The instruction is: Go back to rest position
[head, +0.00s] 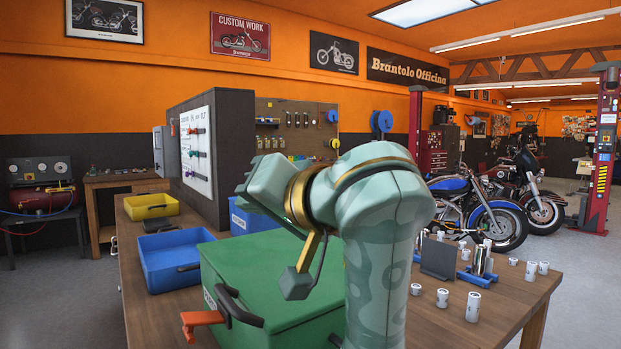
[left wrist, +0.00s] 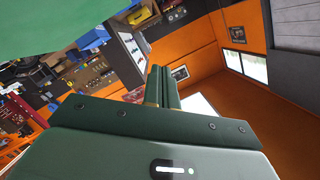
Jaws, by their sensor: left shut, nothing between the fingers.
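My left arm rises in the middle of the head view, in front of the workbench, and bends over to the left at its top. My left gripper (head: 246,182) is at the end of that bend, above the green case and apart from it. In the left wrist view its two long dark green fingers (left wrist: 163,74) lie side by side, shut with nothing between them. My right gripper is in neither view.
Below the left arm is a green case (head: 265,262) with a black handle (head: 238,308). Blue (head: 178,258) and yellow (head: 150,206) bins stand left. A grey board (head: 438,259) and several metal cylinders (head: 473,307) stand right. A tool panel (head: 197,160) is behind.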

